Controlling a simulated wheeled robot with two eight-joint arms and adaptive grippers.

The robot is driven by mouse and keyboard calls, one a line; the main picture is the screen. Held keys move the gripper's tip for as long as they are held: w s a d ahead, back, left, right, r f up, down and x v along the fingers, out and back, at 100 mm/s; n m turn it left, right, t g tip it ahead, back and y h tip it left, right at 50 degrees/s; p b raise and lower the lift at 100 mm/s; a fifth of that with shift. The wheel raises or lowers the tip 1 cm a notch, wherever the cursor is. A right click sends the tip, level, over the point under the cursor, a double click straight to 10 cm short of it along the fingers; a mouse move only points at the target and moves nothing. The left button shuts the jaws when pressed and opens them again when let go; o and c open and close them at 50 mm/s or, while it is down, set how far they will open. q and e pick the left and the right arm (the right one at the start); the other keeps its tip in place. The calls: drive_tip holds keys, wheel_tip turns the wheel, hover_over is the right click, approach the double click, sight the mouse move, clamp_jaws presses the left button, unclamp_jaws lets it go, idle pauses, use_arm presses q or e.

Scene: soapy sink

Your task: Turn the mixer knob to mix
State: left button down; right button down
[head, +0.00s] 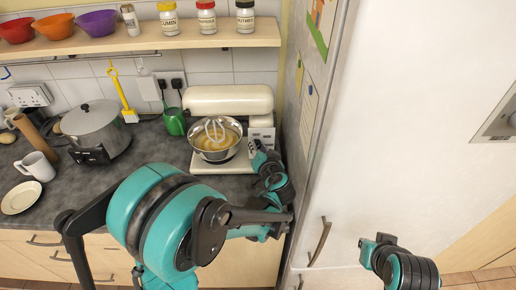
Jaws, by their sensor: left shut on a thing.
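The cream stand mixer (228,98) stands on the counter by the tall white cabinet. Its whisk (215,130) sits in a steel bowl (196,153) holding a tan mixture. My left gripper (256,148) is at the mixer's right side, by the lower part of its column, and is shut on the mixer knob. The knob itself is hidden behind the fingers, so its setting cannot be read. My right gripper (368,248) is at the lower right, in front of the white cabinet and away from the mixer; its fingers are too unclear to judge.
A grey pot (92,125), a white mug (36,166), a plate (21,198) and a green jug (174,122) stand left of the mixer. A shelf (170,41) with bowls and spice jars runs above. The tall cabinet (410,130) closes off the right side.

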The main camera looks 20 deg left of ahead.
use_arm(q)
drive_tip(key=c, duration=1.2)
unclamp_jaws()
drive_tip(key=v, duration=1.2)
